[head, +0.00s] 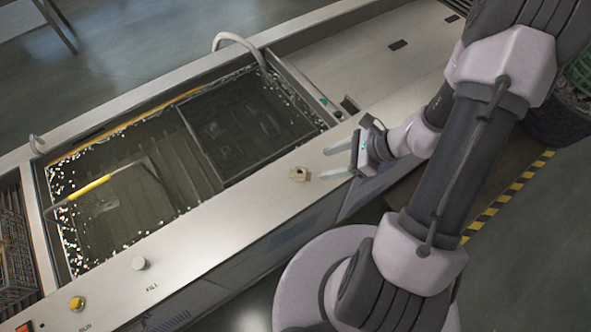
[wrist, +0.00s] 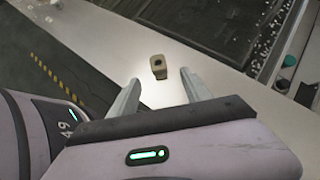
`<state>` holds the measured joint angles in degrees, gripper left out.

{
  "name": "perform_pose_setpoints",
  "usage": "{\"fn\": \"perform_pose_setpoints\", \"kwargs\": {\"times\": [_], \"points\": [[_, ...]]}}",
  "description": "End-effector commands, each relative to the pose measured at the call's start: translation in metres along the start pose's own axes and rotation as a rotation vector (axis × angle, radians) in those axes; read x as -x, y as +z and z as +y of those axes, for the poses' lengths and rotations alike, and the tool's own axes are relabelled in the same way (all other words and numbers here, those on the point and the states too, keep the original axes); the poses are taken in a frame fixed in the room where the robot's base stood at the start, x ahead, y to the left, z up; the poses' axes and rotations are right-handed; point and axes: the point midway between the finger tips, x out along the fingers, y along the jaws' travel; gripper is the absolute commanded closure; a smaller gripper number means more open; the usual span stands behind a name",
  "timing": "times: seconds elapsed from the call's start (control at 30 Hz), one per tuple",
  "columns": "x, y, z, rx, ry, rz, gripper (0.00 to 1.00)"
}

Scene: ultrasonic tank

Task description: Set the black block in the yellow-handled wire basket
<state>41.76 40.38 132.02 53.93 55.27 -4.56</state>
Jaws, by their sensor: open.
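A small tan block (head: 299,174) with a dark hole sits on the tank's front ledge. In the wrist view this tan block (wrist: 159,70) lies just beyond and between my fingertips. My gripper (head: 324,162) is open and empty, to the right of it, apart from it; its fingers also show in the wrist view (wrist: 160,78). A basket with a yellow handle bar (head: 90,187) is sunk in the tank's left part, its wire frame (head: 152,168) dim under the liquid. I cannot make out a clearly black block; dim dark shapes (head: 212,130) lie in the tank's right part.
The tank (head: 50,220) is filled with dark liquid and pale specks at its edges. A bent pipe (head: 237,38) rises at its back right. Another wire basket (head: 14,262) stands at far left. A knob (head: 139,263) and yellow button (head: 77,303) are on the front ledge.

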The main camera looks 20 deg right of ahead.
Motion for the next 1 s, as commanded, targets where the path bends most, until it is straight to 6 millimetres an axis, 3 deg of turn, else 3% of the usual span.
{"fn": "perform_pose_setpoints", "kwargs": {"times": [0.03,0.1,0.27,0.47,0.73,0.77,1.0], "points": [[-0.016,-0.003,0.001,0.0,0.005,-0.001,0.43],[-0.03,-0.002,0.001,0.001,0.004,-0.001,0.43],[-0.048,-0.001,0.001,0.002,0.003,0.0,0.43],[-0.088,-0.002,0.004,0.002,0.004,0.0,0.43],[-0.093,0.0,0.003,0.002,0.001,0.001,0.43],[-0.093,0.0,0.003,0.002,0.001,0.001,0.45],[-0.093,0.0,0.003,0.002,0.001,0.001,0.92]]}}
